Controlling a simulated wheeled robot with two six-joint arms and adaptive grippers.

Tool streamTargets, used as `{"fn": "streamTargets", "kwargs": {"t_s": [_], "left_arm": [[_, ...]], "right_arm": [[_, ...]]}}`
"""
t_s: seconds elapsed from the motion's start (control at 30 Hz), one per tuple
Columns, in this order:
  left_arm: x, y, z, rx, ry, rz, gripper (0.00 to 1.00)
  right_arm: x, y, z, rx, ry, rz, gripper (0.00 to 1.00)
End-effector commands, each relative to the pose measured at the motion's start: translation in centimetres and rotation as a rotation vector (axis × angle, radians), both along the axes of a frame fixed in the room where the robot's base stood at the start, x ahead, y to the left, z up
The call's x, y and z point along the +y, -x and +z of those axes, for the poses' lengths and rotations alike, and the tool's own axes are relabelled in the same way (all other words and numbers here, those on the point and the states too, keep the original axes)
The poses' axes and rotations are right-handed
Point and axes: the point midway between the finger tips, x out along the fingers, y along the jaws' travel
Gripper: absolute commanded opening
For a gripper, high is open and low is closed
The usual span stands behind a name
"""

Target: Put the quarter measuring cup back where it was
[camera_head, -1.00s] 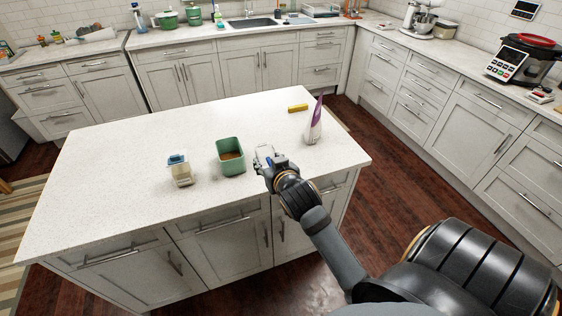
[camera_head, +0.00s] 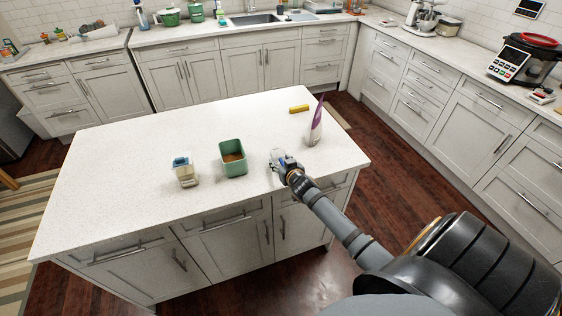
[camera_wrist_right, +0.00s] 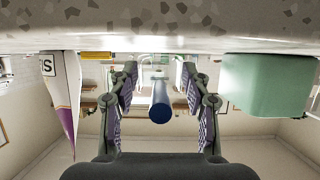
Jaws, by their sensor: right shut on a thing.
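My left gripper is not in view.
On the island (camera_head: 120,165) stand a green container (camera_head: 233,160) with brown contents, a small white and blue box (camera_head: 185,172), a white and purple bottle (camera_head: 314,128) and a yellow block (camera_head: 299,108). The island's left part is clear.

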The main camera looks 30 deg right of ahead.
Motion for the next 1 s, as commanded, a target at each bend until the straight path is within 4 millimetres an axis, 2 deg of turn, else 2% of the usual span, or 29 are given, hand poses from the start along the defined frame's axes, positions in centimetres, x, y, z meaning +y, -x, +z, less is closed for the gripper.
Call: {"fn": "streamTargets", "kwargs": {"t_s": [0.4, 0.43, 0.57, 0.6, 0.83, 0.93, 1.0], "left_arm": [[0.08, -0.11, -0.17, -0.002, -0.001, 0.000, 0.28], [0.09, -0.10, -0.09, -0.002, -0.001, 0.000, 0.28], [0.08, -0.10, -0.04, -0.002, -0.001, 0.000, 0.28], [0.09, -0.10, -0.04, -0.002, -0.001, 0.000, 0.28], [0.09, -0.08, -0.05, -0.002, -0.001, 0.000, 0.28], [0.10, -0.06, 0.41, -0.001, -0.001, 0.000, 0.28], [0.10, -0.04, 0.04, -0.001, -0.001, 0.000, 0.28]], "right_arm": [[0.05, -0.02, -0.89, -0.002, 0.002, 0.002, 0.15], [0.05, -0.02, -0.81, -0.002, 0.001, 0.001, 0.51], [0.05, -0.01, -0.75, -0.002, 0.001, 0.001, 0.68], [0.05, -0.01, -0.75, -0.002, 0.001, 0.001, 0.71], [0.05, -0.01, -0.74, -0.002, 0.001, 0.001, 0.71], [0.05, -0.02, -0.14, -0.002, 0.002, 0.002, 0.71], [0.18, 0.77, -0.26, 0.000, 0.003, 0.002, 0.71]]}}
